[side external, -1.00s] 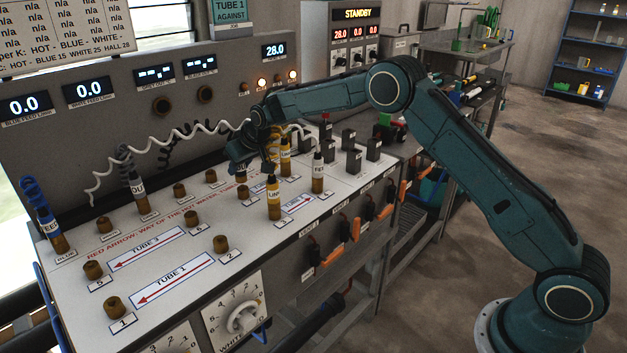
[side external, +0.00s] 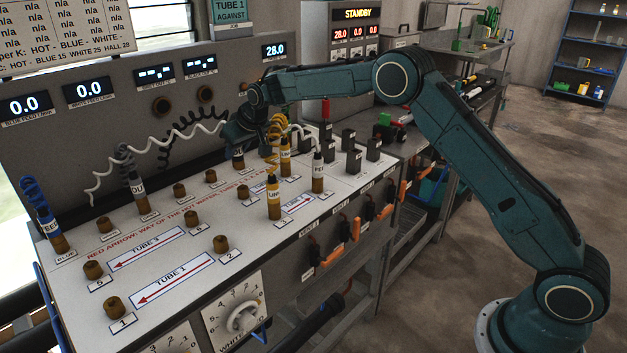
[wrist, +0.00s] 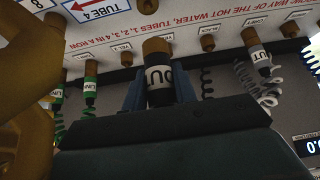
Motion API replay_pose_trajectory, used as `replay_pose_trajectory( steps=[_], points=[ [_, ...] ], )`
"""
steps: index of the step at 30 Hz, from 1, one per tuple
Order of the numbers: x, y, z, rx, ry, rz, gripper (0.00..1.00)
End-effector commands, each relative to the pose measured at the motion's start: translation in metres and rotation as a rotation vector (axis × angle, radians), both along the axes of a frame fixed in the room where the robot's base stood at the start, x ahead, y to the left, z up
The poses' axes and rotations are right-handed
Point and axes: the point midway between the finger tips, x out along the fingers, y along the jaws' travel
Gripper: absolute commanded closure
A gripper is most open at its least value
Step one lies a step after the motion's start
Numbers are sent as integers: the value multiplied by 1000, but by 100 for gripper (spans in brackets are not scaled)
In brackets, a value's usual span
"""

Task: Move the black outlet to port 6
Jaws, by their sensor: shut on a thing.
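The black outlet is in my gripper: in the wrist view its white label (wrist: 160,77) reads "OU" and its brown end points away from me. My gripper (wrist: 158,92) is shut on it, with a blue finger on each side. In the side view my gripper (side external: 240,138) is over the back of the panel, left of the yellow-coiled plugs. A brown end (side external: 238,163) shows below it; whether it touches the panel is unclear.
Yellow link plugs (side external: 274,197) and a white-labelled plug (side external: 317,175) stand right of my gripper. A grey outlet (side external: 136,190) and a blue feed plug (side external: 53,232) stand at left. Coiled cords hang along the back. Several bare sockets dot the panel.

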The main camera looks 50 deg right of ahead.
Motion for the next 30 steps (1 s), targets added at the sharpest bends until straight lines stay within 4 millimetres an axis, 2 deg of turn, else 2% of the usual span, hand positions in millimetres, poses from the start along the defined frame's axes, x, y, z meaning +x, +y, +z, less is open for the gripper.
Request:
replay_pose_trajectory(
  steps=[7,16,21,25,30],
  points=[
    [5,35,9,-7,-3,8,100],
    [6,113,26,-8,-3,14,100],
    [2,145,34,-2,-3,12,100],
    [0,156,37,1,-3,9,100],
    [0,159,37,1,-2,8,100]
  ],
)
